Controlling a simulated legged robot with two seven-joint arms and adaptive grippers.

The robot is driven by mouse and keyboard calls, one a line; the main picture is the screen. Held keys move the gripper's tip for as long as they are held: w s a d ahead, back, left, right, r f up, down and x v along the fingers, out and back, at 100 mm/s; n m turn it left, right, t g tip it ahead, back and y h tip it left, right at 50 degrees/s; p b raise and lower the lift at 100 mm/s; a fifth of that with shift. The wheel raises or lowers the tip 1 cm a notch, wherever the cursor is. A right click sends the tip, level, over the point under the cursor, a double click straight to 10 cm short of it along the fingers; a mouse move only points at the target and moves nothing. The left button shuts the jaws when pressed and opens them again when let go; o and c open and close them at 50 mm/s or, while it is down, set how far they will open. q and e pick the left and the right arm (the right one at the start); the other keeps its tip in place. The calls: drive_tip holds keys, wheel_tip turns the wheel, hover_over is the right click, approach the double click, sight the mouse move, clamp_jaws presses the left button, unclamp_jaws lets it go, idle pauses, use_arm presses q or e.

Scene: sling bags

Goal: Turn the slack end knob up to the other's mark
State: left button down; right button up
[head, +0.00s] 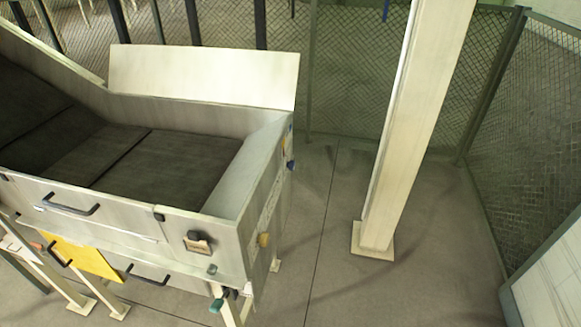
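A cream metal machine (200,103) with a dark belt bed (165,160) fills the left half of the head view. A black knob (198,237) sits on a small tan plate on its front face, near the right corner. A green knob or handle (216,305) hangs below the front corner. Marks on the knobs are too small to read, and I cannot tell which end is slack. Neither gripper is in view.
A cream post (415,120) stands on a floor plate right of the machine. Mesh fence panels (535,120) close off the back and right. A white panel (555,280) is at the lower right. Black handles (70,205) project from the front.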

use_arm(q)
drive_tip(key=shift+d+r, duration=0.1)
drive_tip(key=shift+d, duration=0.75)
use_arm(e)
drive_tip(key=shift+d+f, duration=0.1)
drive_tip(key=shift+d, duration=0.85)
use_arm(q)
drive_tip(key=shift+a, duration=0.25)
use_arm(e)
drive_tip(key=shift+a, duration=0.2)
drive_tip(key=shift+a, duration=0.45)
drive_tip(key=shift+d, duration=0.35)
